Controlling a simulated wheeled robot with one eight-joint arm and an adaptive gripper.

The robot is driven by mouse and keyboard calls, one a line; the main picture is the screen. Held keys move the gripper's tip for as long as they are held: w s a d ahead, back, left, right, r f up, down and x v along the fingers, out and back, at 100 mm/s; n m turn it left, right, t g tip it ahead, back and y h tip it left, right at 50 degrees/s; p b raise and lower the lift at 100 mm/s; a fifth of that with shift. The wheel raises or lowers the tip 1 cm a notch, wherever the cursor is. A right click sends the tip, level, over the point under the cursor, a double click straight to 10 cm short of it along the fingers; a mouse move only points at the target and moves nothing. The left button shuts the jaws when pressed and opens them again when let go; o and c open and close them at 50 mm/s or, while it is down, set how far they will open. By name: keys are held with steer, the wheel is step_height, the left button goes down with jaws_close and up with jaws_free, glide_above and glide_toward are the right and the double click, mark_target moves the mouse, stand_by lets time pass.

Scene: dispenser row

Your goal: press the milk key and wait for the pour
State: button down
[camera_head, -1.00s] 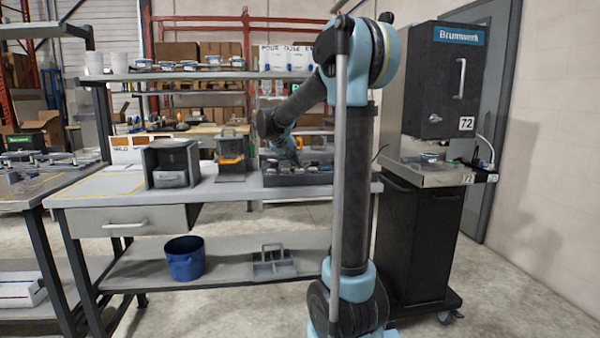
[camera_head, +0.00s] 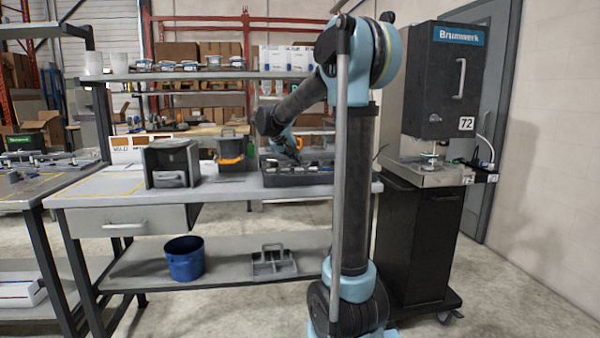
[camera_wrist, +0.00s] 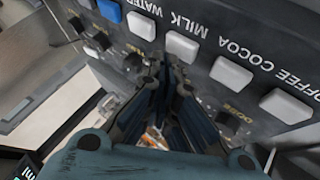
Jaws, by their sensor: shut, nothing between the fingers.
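The wrist view shows a dark panel with a row of white keys and upside-down labels. The milk key (camera_wrist: 181,46) sits beside the label MILK, between the water key (camera_wrist: 142,25) and the cocoa key (camera_wrist: 231,72). The coffee key (camera_wrist: 286,106) is at the lower right. My gripper (camera_wrist: 166,70) is shut and empty, its tips just below the milk key in the picture. I cannot tell whether they touch it. In the head view my gripper (camera_head: 292,153) is low over the back bench, partly behind my arm. No cup or pour is clearly visible at the panel.
A blue key (camera_wrist: 108,10) ends the row. On the bench (camera_head: 110,186) stand a grey open box (camera_head: 158,160), a dark container with orange (camera_head: 232,152) and a dark tray (camera_head: 285,178). A black Brumwerk machine (camera_head: 445,85) is at the right. A blue bucket (camera_head: 184,262) is below.

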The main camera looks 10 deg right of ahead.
steer(key=shift+r, duration=0.3)
steer(key=shift+r, duration=2.5)
steer(key=s+d+f+g+y, duration=0.1)
steer(key=s+d+f, duration=0.15)
steer(key=s, duration=0.45)
steer(key=s+d+f+g+y, duration=0.1)
steer(key=s+f, duration=0.2)
steer(key=s, duration=0.3)
steer(key=s+a+f+g+y, duration=0.1)
steer(key=s+f+y, duration=0.1)
steer(key=s+f, duration=1)
steer(key=s+a+f+g+y, duration=0.1)
steer(key=s+f+y, duration=0.1)
steer(key=s+f, duration=0.9)
steer(key=s, duration=0.8)
steer(key=shift+s+f+n+y, duration=0.3)
steer(key=shift+f+n+y, duration=0.05)
steer(key=shift+n+y, duration=0.05)
